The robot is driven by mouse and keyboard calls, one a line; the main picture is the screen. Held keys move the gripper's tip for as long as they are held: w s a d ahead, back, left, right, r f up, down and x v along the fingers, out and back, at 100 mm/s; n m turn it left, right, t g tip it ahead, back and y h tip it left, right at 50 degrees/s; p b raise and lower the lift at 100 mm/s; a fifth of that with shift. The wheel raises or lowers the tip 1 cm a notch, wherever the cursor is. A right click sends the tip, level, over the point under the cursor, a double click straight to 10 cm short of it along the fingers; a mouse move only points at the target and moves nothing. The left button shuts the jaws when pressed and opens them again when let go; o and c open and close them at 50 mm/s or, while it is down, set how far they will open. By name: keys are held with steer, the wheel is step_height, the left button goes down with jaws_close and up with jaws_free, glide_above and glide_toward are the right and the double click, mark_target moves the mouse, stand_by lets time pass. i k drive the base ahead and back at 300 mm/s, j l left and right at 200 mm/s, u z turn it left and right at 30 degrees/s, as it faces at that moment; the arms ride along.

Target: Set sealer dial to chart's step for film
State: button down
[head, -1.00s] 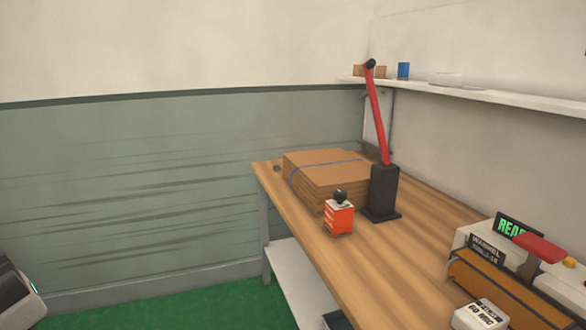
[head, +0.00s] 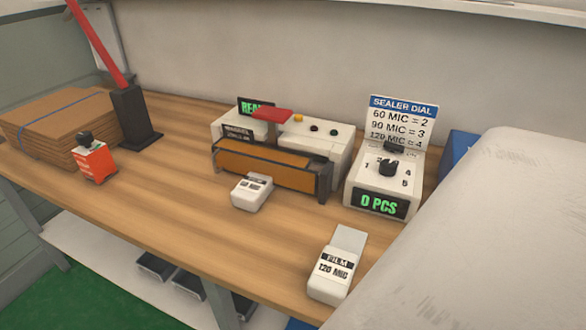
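A chart (head: 403,115) headed "SEALER DIAL" stands at the back right. Its lines read 60 MIC = 2, 90 MIC = 3 and a partly covered 120 MIC line whose step I cannot read surely. In front of it a black dial knob (head: 388,168) sits on a white box (head: 352,184) with step numbers around it; 1, 4 and 5 show. I cannot tell where the knob points. The box's display reads "0 PCS". The film tag (head: 334,268), labelled "FILM 120 MIC", lies near the table's front edge.
The sealer (head: 340,160) with a red handle stands left of the dial box. A small white labelled block (head: 251,194) lies before it. Cardboard (head: 60,118) and an orange-red dispenser (head: 95,163) stand left. A large pale bulk (head: 500,235) covers the right.

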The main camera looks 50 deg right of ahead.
mark_target(387, 167)
steer(key=k, duration=0.4)
steer(key=k+z, duration=0.15)
steer(key=z, duration=0.25)
steer(key=k+z, duration=0.1)
steer(key=z, duration=0.35)
steer(key=j+z, duration=0.15)
steer(key=z, duration=0.35)
steer(key=j+z, duration=0.15)
steer(key=z, duration=0.35)
steer(key=i+j, duration=0.45)
